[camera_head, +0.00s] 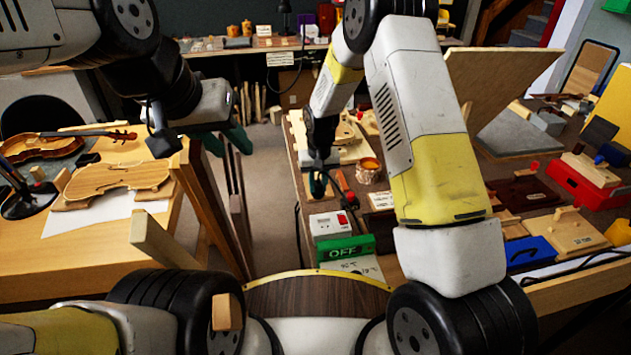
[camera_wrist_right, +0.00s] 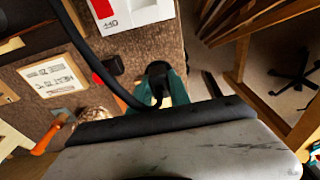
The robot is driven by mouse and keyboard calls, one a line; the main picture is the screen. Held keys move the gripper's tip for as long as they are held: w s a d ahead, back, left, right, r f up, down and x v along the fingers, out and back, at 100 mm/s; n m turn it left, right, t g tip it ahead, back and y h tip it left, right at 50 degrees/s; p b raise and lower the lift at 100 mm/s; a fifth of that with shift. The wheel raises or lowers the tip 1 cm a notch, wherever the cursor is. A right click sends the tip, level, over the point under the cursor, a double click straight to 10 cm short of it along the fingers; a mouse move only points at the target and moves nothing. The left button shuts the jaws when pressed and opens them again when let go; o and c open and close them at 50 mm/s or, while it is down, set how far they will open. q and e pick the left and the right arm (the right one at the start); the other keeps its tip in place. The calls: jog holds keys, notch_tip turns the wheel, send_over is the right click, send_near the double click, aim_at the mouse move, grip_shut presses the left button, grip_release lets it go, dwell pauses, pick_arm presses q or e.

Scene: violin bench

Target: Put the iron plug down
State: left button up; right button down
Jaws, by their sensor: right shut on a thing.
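My right gripper (camera_head: 318,184) is over the middle bench, pointing down behind the white switch box. Its teal fingers are shut on the black iron plug (camera_wrist_right: 157,78), which shows between them in the right wrist view. A black cable (camera_wrist_right: 112,82) runs from the plug. The plug is mostly hidden by the gripper in the head view, and I cannot tell whether it touches the bench. My left gripper (camera_head: 224,140) hangs over the gap between the benches, its green fingers apart and empty.
The white switch box (camera_head: 328,224) with a red switch and the green OFF sign (camera_head: 345,248) stand near the bench front. A red-handled tool (camera_head: 345,188) and a pot (camera_head: 369,171) are to the right. Violin parts (camera_head: 118,180) lie on the left bench.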

aim_at(318, 196)
jog(key=shift+f, duration=2.5)
jog(key=shift+f, duration=0.1)
jog(key=c, duration=1.2)
grip_release()
